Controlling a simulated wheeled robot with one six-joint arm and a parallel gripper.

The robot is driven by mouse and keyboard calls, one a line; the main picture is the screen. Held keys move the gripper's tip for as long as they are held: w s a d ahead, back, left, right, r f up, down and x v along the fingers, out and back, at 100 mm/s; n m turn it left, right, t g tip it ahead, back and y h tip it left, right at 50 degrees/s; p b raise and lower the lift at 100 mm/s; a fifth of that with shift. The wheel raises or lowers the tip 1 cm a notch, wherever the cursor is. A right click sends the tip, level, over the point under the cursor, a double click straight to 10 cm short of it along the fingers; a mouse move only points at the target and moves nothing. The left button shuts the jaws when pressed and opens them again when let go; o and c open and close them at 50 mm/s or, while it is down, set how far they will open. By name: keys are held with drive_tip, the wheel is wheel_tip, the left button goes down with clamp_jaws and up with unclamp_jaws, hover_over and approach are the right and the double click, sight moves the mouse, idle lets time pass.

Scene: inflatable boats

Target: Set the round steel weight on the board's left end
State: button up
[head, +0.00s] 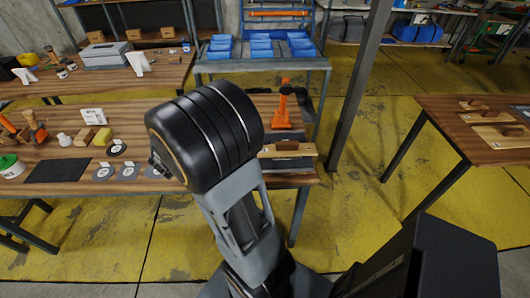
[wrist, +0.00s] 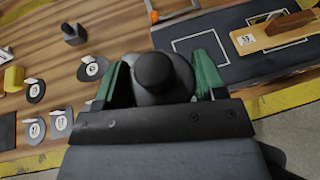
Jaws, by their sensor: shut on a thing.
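In the wrist view, my gripper (wrist: 161,80) has green-lined fingers shut on the round steel weight (wrist: 165,98), a grey cylinder with a dark round knob. The weight is held upright as seen from above, over the wooden bench. The wooden board (wrist: 262,42) is at the upper right, with a white number label and a reddish-brown piece on it. It lies over a dark mat (wrist: 225,57) with white outlines, right of and apart from the weight. In the head view, my arm hides the gripper and weight; the board (head: 288,149) shows partly at the bench's right end.
A dark grey weight-like piece (wrist: 74,34) and several dark discs with labels (wrist: 92,68) stand on the bench to the left. An orange tool (head: 283,108) stands behind the board. A second table (head: 485,145) is at the right, with open yellow floor between.

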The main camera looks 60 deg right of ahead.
drive_tip(key=s+d+m+g+h+b, duration=0.1)
drive_tip(key=s+d+m+g, duration=0.5)
drive_tip(key=s+d, duration=0.35)
drive_tip(key=shift+s+d+f, duration=0.45)
drive_tip(key=shift+d+f, duration=1.2)
drive_tip(key=shift+d, duration=0.35)
drive_tip(key=shift+s+d+f, duration=0.4)
drive_tip(key=shift+d+f, duration=1.2)
drive_tip(key=shift+d, duration=0.35)
drive_tip(key=shift+s+d+f, duration=0.45)
drive_tip(key=shift+d+f, duration=1.2)
drive_tip(key=shift+d, duration=0.35)
drive_tip(key=shift+d+f, duration=0.15)
drive_tip(key=shift+f, duration=1.5)
drive_tip(key=shift+f+b, duration=0.65)
drive_tip(key=shift+b, duration=0.1)
drive_tip(key=o, duration=1.7)
drive_tip(key=shift+c, duration=0.2)
